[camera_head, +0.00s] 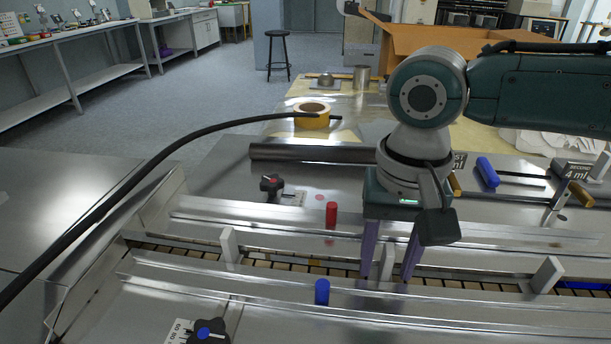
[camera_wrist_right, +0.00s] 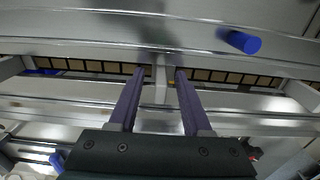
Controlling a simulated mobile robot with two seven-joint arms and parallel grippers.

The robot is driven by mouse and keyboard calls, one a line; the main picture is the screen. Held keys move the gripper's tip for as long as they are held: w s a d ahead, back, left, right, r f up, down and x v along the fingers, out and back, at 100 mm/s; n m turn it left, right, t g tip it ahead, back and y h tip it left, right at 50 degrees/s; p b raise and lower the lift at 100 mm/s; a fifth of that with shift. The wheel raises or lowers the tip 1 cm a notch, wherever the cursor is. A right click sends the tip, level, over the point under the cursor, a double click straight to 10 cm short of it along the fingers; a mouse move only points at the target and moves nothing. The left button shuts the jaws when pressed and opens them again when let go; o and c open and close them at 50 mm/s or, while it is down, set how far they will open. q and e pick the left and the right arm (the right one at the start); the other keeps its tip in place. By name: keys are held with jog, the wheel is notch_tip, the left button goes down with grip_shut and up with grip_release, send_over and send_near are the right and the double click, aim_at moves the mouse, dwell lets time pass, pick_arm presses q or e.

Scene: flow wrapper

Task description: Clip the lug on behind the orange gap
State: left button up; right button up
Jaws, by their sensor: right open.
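A conveyor channel crosses the machine with a chain of tan slats (camera_head: 310,268). Upright pale grey lugs stand along it: one at left (camera_head: 229,246), one at right (camera_head: 548,274), and a middle lug (camera_head: 387,262) at my right gripper. My right gripper (camera_head: 391,272) points down, open, its purple fingers on either side of the middle lug. The right wrist view shows that lug (camera_wrist_right: 160,78) between the fingertips (camera_wrist_right: 159,72), with space beside each finger. I cannot clearly make out an orange gap; the fingers and rails hide part of the chain. My left gripper is out of view.
Long metal rails flank the channel. A red peg (camera_head: 331,214) and a blue peg (camera_head: 322,291) stand beside it. A black knob (camera_head: 271,186), a grey roller (camera_head: 310,152) and blue-handled tools (camera_head: 488,172) lie behind. A black cable arcs across the left.

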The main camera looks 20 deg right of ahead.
notch_tip(320, 180, up, 10)
jog(key=shift+p, duration=1.15)
